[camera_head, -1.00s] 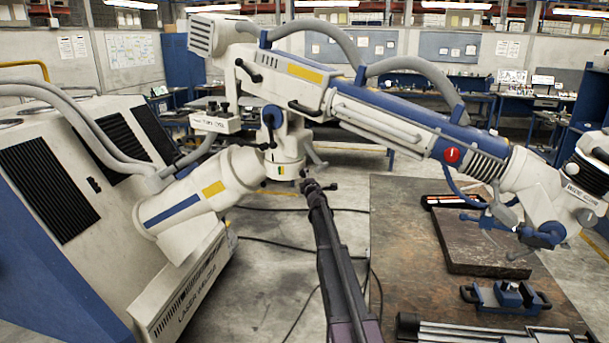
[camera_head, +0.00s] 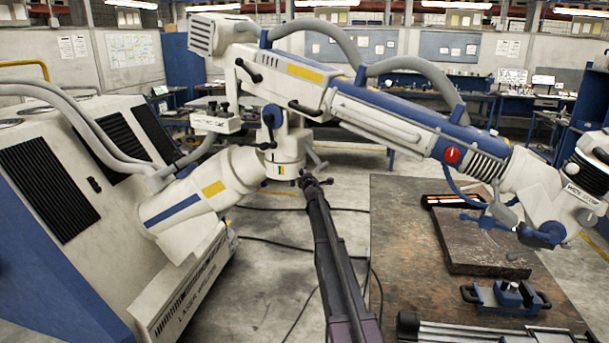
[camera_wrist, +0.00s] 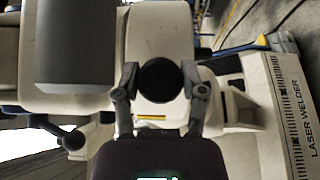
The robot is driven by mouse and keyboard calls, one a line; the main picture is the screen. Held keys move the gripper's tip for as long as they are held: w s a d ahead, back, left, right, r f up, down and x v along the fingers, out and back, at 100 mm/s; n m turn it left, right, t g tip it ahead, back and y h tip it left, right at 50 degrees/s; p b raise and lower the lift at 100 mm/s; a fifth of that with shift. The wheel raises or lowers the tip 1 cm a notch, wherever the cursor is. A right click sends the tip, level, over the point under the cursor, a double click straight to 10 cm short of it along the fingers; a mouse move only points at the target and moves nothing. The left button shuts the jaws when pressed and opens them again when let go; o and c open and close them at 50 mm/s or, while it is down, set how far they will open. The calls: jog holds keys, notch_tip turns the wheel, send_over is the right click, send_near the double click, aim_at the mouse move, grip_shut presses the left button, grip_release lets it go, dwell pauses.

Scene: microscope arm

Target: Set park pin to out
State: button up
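In the wrist view a round black knob (camera_wrist: 160,80), which I take to be the park pin, faces me end-on against the white arm housing. My gripper (camera_wrist: 160,88) has one finger on each side of it. The fingertips appear to meet the knob's edges, but whether they touch it or leave a small gap is unclear. In the head view my gripper (camera_head: 308,181) is at the underside of the white swivel joint (camera_head: 285,165) of the microscope arm. The knob cannot be made out clearly there, so the pin's setting is not readable.
The laser welder cabinet (camera_head: 75,200) stands on the left with its sloping arm section. The long boom (camera_head: 400,125) runs right above a workbench (camera_head: 400,215) with a dark slab (camera_head: 485,245) and a blue clamp fixture (camera_head: 507,296). Cables (camera_head: 300,312) lie on the floor.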

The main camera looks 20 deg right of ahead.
grip_shut()
jog(key=shift+s+d, duration=0.2)
jog(key=shift+s, duration=0.3)
jog(key=shift+s+d, duration=0.2)
jog(key=shift+s, duration=0.25)
jog(key=o, duration=0.9)
grip_release()
jog(key=shift+c, duration=0.2)
